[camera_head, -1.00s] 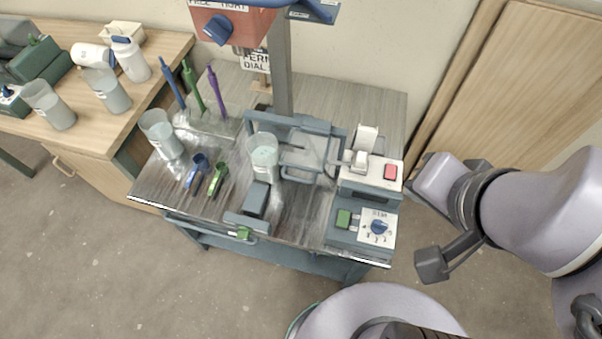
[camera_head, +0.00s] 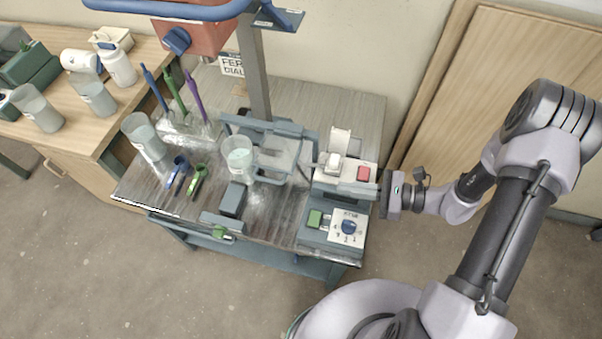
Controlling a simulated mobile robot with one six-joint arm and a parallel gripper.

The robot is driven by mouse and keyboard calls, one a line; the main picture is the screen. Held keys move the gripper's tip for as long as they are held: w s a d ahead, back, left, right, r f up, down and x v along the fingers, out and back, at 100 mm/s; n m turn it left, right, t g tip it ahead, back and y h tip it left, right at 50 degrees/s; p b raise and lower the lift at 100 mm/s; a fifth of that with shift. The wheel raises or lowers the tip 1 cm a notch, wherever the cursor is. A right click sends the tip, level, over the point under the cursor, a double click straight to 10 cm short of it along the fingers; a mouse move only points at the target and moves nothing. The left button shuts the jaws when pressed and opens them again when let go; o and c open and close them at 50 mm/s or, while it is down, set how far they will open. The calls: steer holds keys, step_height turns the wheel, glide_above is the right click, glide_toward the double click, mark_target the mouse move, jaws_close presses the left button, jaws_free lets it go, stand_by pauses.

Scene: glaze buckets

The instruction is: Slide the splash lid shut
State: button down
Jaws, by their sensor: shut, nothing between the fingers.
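What looks like the splash lid (camera_head: 279,152) is a clear grey panel in a blue-grey frame on the cart, just right of a clear bucket (camera_head: 238,165) holding pale glaze. The bucket's top looks uncovered. A small white knob (camera_head: 333,162) stands at the right of the panel; I cannot tell whether it belongs to the lid. My gripper (camera_head: 384,196) is shut and empty, off the cart's right edge beside the control box, apart from the lid. Its fingers are small and hard to make out.
A control box with a red button (camera_head: 363,174) and a dial (camera_head: 348,227) lies between my gripper and the lid. A post (camera_head: 255,75) with a red box (camera_head: 200,35) rises behind. Cups and upright tools stand on the left. A wooden door (camera_head: 490,90) is behind my arm.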

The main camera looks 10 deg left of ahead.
steer(key=s+b+x, duration=0.1)
steer(key=b+x, duration=0.2)
steer(key=x, duration=1)
steer(key=shift+w+a, duration=0.25)
steer(key=shift+w, duration=0.15)
steer(key=shift+f, duration=0.1)
steer(key=r+b+x, duration=0.1)
steer(key=r+x, duration=0.1)
steer(key=x, duration=1)
steer(key=shift+a+r, duration=0.2)
steer(key=shift+a, duration=0.3)
steer(key=shift+r, duration=0.1)
